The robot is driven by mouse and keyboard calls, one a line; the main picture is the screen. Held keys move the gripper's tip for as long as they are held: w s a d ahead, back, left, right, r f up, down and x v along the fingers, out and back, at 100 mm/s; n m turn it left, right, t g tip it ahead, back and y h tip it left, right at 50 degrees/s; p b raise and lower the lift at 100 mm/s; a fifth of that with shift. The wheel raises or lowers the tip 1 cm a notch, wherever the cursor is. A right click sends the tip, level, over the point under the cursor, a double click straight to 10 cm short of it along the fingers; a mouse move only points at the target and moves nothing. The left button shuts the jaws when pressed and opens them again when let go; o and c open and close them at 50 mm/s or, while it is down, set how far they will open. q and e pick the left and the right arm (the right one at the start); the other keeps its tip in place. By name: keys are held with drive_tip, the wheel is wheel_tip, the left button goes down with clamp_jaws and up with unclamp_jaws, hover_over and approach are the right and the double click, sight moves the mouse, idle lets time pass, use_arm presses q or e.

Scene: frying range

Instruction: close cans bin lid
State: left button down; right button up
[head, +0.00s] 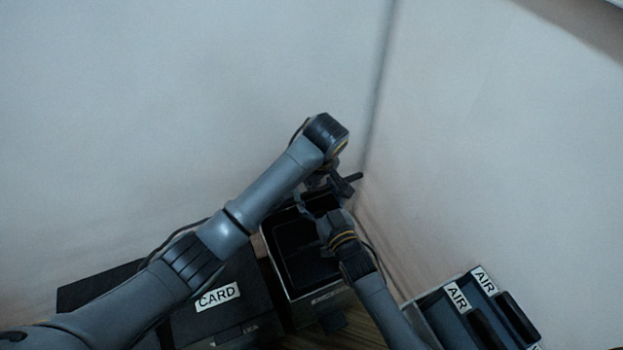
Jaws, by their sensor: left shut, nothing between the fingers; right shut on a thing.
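The open bin (284,265) stands in the corner, with a dark interior and a pale rim. Its front label is too small to read, so I cannot confirm it is the cans bin. A dark panel (320,203), which looks like its raised lid, shows at the back of the bin, partly hidden by my grippers. My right gripper (312,214) reaches over the bin and is shut at this lid; the exact contact is hard to see. My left gripper (340,184) is shut and empty just above and behind it, close to the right gripper.
A dark bin labelled CARD (240,310) stands to the left, partly under my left arm. Pale walls meet close behind the open bin.

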drive_tip(key=shift+s+f, duration=0.1)
drive_tip(key=shift+f, duration=0.1)
use_arm(q)
drive_tip(key=shift+s+d+f+t, duration=0.15)
drive_tip(key=shift+s+d+f, duration=0.15)
drive_tip(key=shift+s, duration=0.25)
drive_tip(key=shift+s+d+f+t, duration=0.2)
drive_tip(key=shift+s+f, duration=0.1)
drive_tip(key=shift+s, duration=0.25)
use_arm(e)
drive_tip(key=shift+r, duration=0.2)
drive_tip(key=o, duration=1.4)
drive_tip(key=shift+w+a, duration=0.1)
drive_tip(key=shift+w, duration=0.1)
use_arm(q)
drive_tip(key=shift+w, duration=0.1)
use_arm(e)
drive_tip(key=o, duration=0.3)
use_arm(q)
drive_tip(key=shift+w+a, duration=0.1)
drive_tip(key=shift+w, duration=0.05)
